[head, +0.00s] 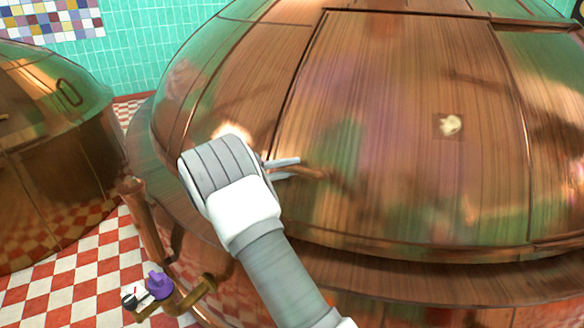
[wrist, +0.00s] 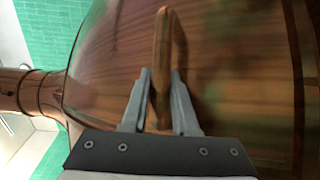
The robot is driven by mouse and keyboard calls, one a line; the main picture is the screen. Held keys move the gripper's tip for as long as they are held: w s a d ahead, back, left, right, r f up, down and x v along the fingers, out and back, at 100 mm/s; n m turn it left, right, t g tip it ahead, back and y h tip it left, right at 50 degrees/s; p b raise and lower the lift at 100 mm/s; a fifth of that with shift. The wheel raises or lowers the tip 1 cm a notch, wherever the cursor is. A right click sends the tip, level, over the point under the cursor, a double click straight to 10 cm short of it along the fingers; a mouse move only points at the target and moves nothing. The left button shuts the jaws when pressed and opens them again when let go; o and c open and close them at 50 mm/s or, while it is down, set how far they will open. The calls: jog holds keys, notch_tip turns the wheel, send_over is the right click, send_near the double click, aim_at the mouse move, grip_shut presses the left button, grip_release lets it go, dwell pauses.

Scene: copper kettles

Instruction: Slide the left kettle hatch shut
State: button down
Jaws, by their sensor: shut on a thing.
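A large copper kettle (head: 230,90) with a domed top fills the middle and right of the head view. A broad hatch panel (head: 390,110) with dark seams lies on its dome. My gripper (head: 285,168) is at the panel's lower left, with its two fingers pointing right. In the wrist view my gripper (wrist: 160,75) is shut on a copper-brown handle (wrist: 164,30), one finger on each side of it. The handle stands out from the copper surface behind it. I cannot tell how far the hatch is open.
Another copper kettle (head: 40,130) stands at the far left, with a small loop handle (head: 69,92) on its dome. A pipe with a purple valve knob (head: 159,285) stands at the lower left. The floor (head: 60,290) is red-and-white checkered; the back wall (head: 150,40) is green tile.

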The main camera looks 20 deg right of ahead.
jog(key=shift+a, duration=0.35)
jog(key=c, duration=1.1)
grip_release()
jog(key=shift+c, duration=0.2)
jog(key=shift+o, duration=1.3)
jog(key=shift+a+r, duration=0.1)
jog(key=shift+o, duration=1)
jog(key=shift+d, duration=0.2)
jog(key=shift+a, duration=0.1)
jog(key=s+a+r, duration=0.1)
jog(key=s+a, duration=0.2)
jog(key=a, duration=1.4)
jog(key=shift+p, duration=0.4)
jog(key=shift+r, duration=0.15)
